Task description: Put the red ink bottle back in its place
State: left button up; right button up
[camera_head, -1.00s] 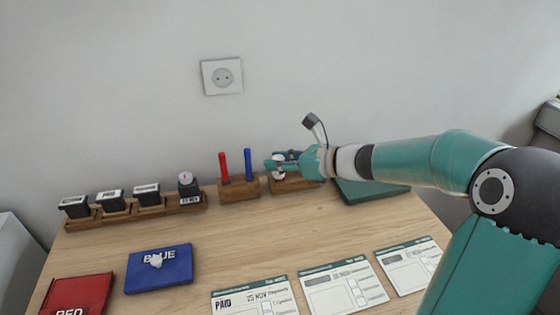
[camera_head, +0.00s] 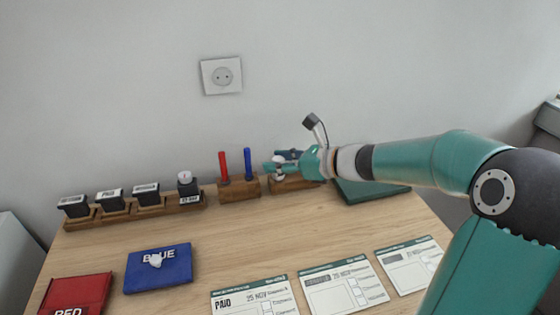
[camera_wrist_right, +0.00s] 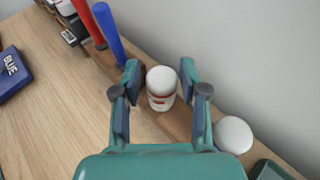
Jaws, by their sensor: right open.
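A small white-capped bottle with a red band on its label (camera_wrist_right: 161,88) stands upright between the fingers of my right gripper (camera_wrist_right: 161,100). The fingers are open, with a gap on both sides of the bottle. In the head view the bottle (camera_head: 279,171) shows at the left end of a wooden holder (camera_head: 292,185), and my right gripper (camera_head: 284,163) covers part of that holder. A second white-capped bottle (camera_wrist_right: 233,135) stands to the right in the wrist view; its label is hidden. My left gripper is not in view.
A red pen (camera_head: 224,167) and a blue pen (camera_head: 247,164) stand in a wooden block just left of the bottle. Several stamps sit in a rack (camera_head: 150,209) farther left. Ink pads and printed cards lie in front; the middle of the counter is clear.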

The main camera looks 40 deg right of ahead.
jog(key=shift+v, duration=2.55)
jog(key=o, duration=0.6)
jog(key=shift+c, duration=0.2)
jog(key=v, duration=1.2)
jog(key=shift+s, duration=0.1)
